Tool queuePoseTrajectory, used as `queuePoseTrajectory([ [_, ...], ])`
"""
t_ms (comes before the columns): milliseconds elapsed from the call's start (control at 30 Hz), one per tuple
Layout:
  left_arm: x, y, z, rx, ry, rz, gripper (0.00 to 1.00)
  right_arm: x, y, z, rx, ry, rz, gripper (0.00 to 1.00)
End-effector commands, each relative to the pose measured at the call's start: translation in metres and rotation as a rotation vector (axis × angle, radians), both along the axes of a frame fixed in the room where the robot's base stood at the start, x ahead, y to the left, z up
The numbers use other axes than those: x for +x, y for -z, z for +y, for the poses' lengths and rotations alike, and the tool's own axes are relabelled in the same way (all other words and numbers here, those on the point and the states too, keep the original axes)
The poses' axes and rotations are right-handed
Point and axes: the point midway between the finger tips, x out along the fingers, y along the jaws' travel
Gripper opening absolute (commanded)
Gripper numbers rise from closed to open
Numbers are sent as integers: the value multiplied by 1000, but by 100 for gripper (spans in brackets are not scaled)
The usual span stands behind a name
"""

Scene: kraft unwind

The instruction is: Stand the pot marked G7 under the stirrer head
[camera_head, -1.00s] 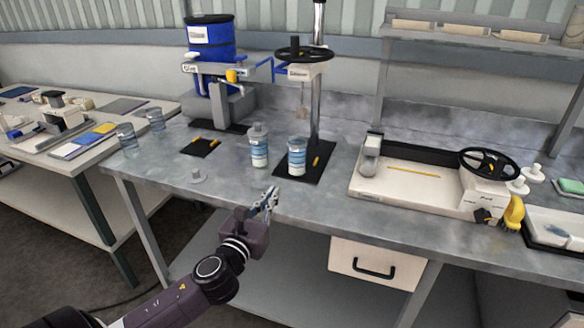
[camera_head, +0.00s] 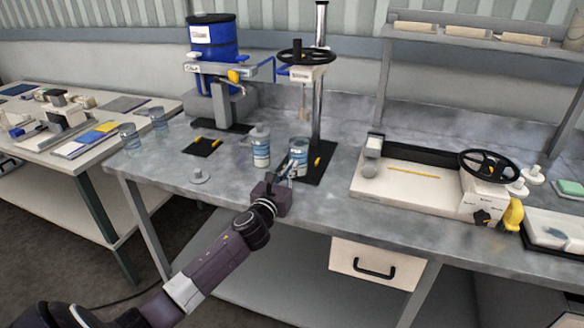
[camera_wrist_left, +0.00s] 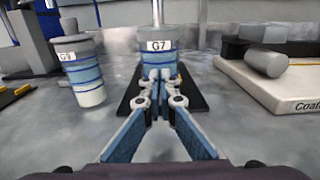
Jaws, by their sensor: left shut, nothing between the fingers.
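The pot marked G7 (camera_wrist_left: 160,48), pale with blue bands, stands upright on the black base plate (camera_head: 318,172) of the stirrer. In the head view the G7 pot (camera_head: 299,147) is partly hidden by my left gripper (camera_head: 289,170). The stirrer head (camera_head: 305,73) is above and behind, with a thin shaft hanging from it. Exact alignment of pot and shaft cannot be told. In the left wrist view my left gripper (camera_wrist_left: 160,82) is shut and empty, its fingertips at the front of the pot; contact is unclear. My right gripper is not in view.
A second pot (camera_wrist_left: 82,70), its G label hard to read, stands left of the plate, also in the head view (camera_head: 261,148). A white machine with a handwheel (camera_head: 410,185) is at the right. A small grey knobbed disc (camera_head: 199,176) lies on the bench left.

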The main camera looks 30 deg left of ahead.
Motion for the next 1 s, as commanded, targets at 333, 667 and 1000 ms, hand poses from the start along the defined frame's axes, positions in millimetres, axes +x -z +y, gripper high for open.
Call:
queuePoseTrajectory([
  [333,3,0,0,0,1,0,0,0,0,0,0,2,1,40],
  [667,31,-1,8,3,-1,-1,0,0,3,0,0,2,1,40],
  [1000,47,0,11,1,0,0,0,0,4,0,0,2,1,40],
])
